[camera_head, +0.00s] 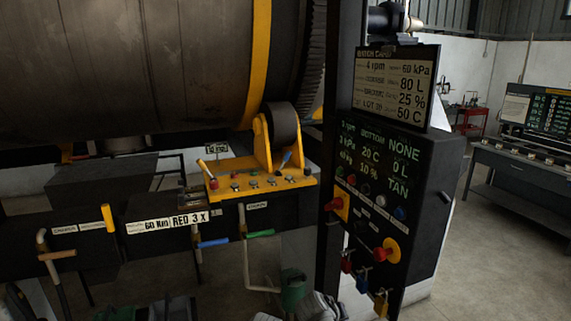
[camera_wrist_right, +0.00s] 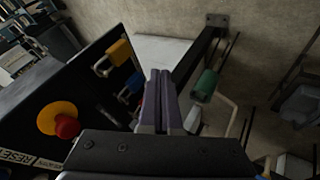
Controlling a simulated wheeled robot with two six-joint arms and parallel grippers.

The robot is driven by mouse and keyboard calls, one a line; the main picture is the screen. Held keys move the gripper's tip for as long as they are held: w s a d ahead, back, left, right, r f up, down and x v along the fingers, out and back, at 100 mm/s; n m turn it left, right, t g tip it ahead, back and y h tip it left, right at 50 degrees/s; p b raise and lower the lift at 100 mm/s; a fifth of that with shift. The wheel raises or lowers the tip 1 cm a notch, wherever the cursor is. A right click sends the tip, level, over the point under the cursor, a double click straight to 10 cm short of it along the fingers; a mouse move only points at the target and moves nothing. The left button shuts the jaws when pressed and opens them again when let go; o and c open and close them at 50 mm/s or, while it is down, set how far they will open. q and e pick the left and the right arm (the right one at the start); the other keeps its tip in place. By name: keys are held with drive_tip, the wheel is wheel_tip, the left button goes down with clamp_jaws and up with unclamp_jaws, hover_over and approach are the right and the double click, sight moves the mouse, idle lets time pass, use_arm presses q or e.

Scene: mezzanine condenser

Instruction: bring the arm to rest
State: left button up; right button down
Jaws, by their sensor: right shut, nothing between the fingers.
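My right gripper (camera_wrist_right: 158,75) is in the right wrist view. Its two purple-grey fingers are closed together, with nothing held between them. It points past the side of the black control box (camera_wrist_right: 90,80), which has a red knob on a yellow disc (camera_wrist_right: 66,124) and hanging yellow (camera_wrist_right: 120,51) and blue (camera_wrist_right: 134,84) padlocks. The fingers appear apart from the box and the padlocks. I cannot clearly make out the right gripper in the head view. My left gripper is in neither view.
In the head view, the control box (camera_head: 385,175) carries a batch card (camera_head: 392,85). A yellow switch panel (camera_head: 255,180) sits under the large drum (camera_head: 120,70). Valve handles and pipes hang below it, near a green object (camera_head: 293,289). Open floor (camera_head: 490,260) lies right.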

use_arm(q)
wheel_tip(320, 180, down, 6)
drive_tip(key=b, duration=0.4)
drive_tip(key=shift+b, duration=0.3)
use_arm(e)
drive_tip(key=s+a+f+n+g+y, duration=0.1)
drive_tip(key=s+a+f+g+y, duration=0.1)
drive_tip(key=s+a+f, duration=0.3)
drive_tip(key=s+a+f+n+g+y, duration=0.1)
drive_tip(key=s+a+f+g, duration=0.3)
drive_tip(key=s, duration=0.7)
wheel_tip(320, 180, down, 2)
drive_tip(key=shift+s+a+f+y, duration=0.1)
drive_tip(key=shift+s+a+y, duration=0.25)
drive_tip(key=shift+y, duration=0.25)
drive_tip(key=shift+w, duration=0.1)
